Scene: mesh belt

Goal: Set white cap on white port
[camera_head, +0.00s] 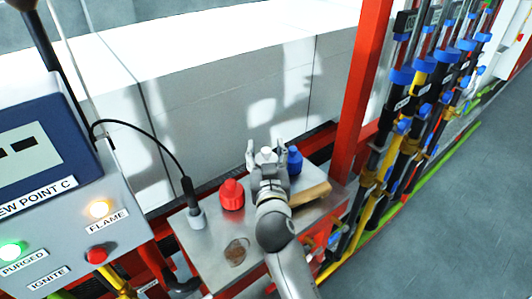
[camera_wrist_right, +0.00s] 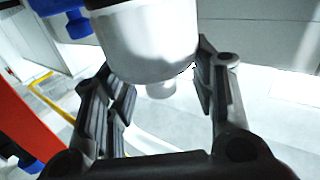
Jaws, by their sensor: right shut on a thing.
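My right gripper (camera_head: 266,150) is above the far part of the metal table (camera_head: 208,240), its fingers pointing away toward the white housing. It is shut on the white cap (camera_head: 266,156), which shows between the fingers. In the right wrist view the white cap (camera_wrist_right: 150,38) is a large smooth cylinder at the ends of the fingers, with a narrower white stub (camera_wrist_right: 160,88) below it. The right gripper's fingers (camera_wrist_right: 165,85) stand on either side. I cannot make out a white port in either view. My left gripper is not in view.
A red cap (camera_head: 231,194) stands left of my right arm and a blue cap (camera_head: 294,160) just right of the gripper. A black cabled probe (camera_head: 192,198) stands at the table's left. A control panel (camera_head: 60,215) is at left, a red post (camera_head: 360,80) at right.

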